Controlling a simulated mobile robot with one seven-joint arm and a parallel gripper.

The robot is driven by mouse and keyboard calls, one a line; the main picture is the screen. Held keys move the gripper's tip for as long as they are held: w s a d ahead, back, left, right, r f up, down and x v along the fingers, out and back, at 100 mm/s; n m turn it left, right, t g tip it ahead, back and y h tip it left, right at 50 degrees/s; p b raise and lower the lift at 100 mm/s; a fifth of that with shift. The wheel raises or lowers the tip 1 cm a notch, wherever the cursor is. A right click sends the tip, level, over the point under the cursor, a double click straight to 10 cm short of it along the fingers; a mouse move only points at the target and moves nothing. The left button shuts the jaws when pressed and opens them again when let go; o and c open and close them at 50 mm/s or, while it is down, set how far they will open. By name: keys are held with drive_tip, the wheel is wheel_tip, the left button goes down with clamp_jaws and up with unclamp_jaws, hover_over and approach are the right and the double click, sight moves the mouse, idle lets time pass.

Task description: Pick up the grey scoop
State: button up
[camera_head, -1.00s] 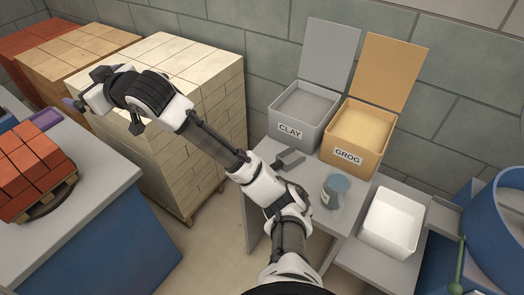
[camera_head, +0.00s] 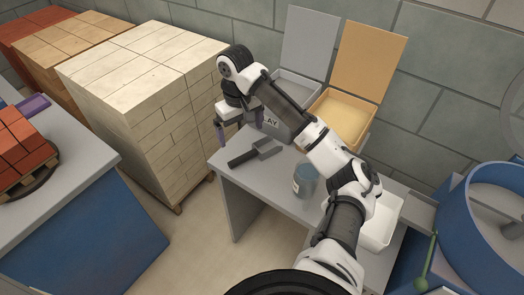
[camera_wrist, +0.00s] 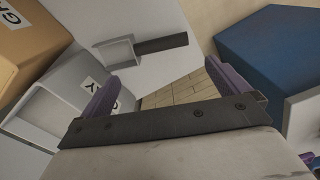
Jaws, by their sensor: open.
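The grey scoop (camera_head: 268,148), with a dark handle, lies flat on the grey table, near its left front edge. In the wrist view the scoop (camera_wrist: 121,51) lies beyond my fingertips, towards the top, its handle pointing right. My gripper (camera_head: 238,134) is open with purple fingers, above the back left of the table, behind the scoop and beside the clay bin. In the wrist view my gripper (camera_wrist: 158,88) has nothing between its fingers and is apart from the scoop.
The grey clay bin (camera_head: 286,125) and tan grog bin (camera_head: 352,133) stand at the table's back, lids up. A blue-grey jar (camera_head: 305,181) stands right of the scoop. A pale brick stack (camera_head: 150,110) rises left of the table (camera_head: 262,185). A white tub (camera_head: 384,222) is at right.

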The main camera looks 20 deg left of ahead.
hover_over(244, 156)
drive_tip(key=f, duration=0.4)
drive_tip(key=shift+w+a+f, duration=0.15)
drive_tip(key=shift+a+f, duration=0.1)
drive_tip(key=shift+d+f+p, duration=0.15)
drive_tip(key=shift+f+p, duration=0.2)
drive_tip(key=shift+f, duration=2.3)
drive_tip(key=shift+c, duration=0.4)
drive_tip(key=c, duration=0.5)
